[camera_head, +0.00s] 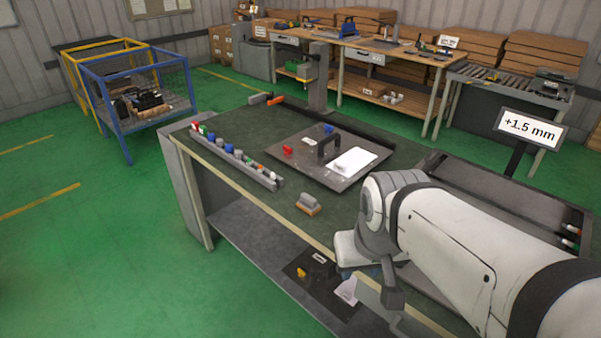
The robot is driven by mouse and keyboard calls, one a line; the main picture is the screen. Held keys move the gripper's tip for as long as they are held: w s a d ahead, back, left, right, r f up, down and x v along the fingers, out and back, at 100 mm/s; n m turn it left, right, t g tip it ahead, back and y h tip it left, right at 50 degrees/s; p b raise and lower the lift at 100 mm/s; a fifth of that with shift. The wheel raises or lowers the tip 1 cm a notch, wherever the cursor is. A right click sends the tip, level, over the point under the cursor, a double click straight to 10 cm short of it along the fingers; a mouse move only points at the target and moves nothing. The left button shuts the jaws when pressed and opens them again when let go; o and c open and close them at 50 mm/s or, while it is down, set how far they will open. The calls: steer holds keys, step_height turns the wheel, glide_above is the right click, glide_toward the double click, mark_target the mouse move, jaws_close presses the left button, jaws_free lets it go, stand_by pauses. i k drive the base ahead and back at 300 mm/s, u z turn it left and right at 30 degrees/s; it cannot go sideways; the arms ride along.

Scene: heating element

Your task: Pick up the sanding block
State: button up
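The sanding block (309,204) is a small block with a grey upper part and a tan-orange base. It lies on the dark green top of the workbench (245,190), close to the front edge. My gripper (393,292) is in the lower right, partly hidden by my own wrist. It is to the right of the block and nearer the camera, apart from it. I cannot see both fingertips clearly, so its opening does not show. The block lies free on the bench.
A narrow rack (238,163) of small coloured items lies left of the block. Behind it, a grey plate (345,178) carries a black handle, a white sheet and red and blue pieces. A dark tray (470,190) and a "+1.5 mm" sign (530,128) stand to the right.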

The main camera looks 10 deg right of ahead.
mark_target(307, 204)
steer(key=z, duration=4.05)
steer(key=k, duration=2.65)
steer(key=u, duration=1.25)
steer(key=i, duration=0.8)
